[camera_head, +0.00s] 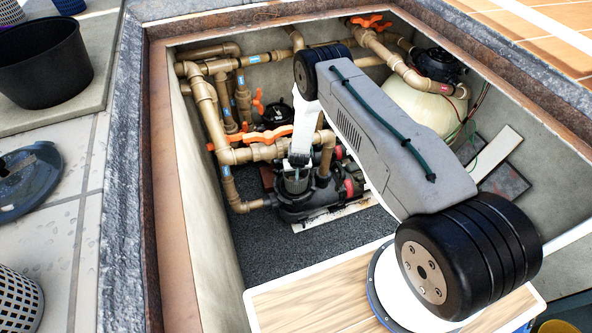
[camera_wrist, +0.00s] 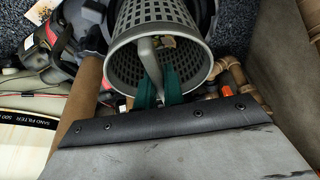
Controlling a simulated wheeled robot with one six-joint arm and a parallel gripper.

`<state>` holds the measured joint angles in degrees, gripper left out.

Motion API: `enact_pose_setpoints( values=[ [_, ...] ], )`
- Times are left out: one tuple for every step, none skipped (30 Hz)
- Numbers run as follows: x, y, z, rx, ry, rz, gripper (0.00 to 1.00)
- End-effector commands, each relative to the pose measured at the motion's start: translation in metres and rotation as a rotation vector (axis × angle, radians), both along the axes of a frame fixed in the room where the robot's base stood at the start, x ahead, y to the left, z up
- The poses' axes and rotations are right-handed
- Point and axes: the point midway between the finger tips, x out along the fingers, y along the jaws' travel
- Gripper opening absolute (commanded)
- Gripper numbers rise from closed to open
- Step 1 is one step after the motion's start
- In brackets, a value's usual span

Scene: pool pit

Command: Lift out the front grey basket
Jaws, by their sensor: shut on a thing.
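The grey basket (camera_head: 295,184), with lattice walls and a round rim, is at the mouth of the front black pump (camera_head: 312,200) in the pit. It is largely covered by my arm in the head view. In the wrist view the basket (camera_wrist: 188,50) fills the top middle, and its pale handle (camera_wrist: 149,62) crosses the opening. My gripper (camera_wrist: 158,90), with green fingers, is shut on that handle. In the head view my gripper (camera_head: 299,158) is just above the basket. How far the basket stands out of the pump is hard to tell.
Tan pipes (camera_head: 207,110) with orange valve handles (camera_head: 268,139) run close behind and left of the pump. A cream filter tank (camera_head: 425,108) is at the back right. A wooden board (camera_head: 300,296) covers the near side.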

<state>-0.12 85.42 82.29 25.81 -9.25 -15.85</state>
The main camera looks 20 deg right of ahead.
Motion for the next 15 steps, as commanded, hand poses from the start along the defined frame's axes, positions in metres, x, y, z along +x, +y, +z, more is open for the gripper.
enact_pose_setpoints(
  values=[
    [-0.003,0.001,0.000,-0.001,0.001,0.002,0.00],
    [-0.005,0.002,0.001,-0.001,0.001,0.003,0.00],
    [-0.010,0.003,0.001,-0.001,0.003,0.001,0.00],
    [-0.014,0.004,0.001,-0.002,0.003,0.003,0.00],
    [-0.017,0.005,0.002,-0.001,0.002,0.003,0.00],
    [-0.023,0.007,0.002,0.000,0.003,0.004,0.00],
    [-0.027,0.008,0.003,0.000,0.003,0.004,0.00],
    [-0.031,0.009,0.003,-0.001,0.003,0.004,0.00],
    [-0.037,0.011,0.004,-0.001,0.002,0.003,0.00],
    [-0.042,0.012,0.004,-0.001,0.003,0.003,0.00],
    [-0.045,0.013,0.005,-0.001,0.002,0.003,0.00],
    [-0.052,0.015,0.006,0.000,0.003,0.003,0.00],
    [-0.056,0.016,0.006,0.000,0.003,0.003,0.00],
    [-0.060,0.018,0.006,-0.001,0.003,0.004,0.00],
    [-0.066,0.020,0.007,0.000,0.003,0.004,0.00]
  ],
)
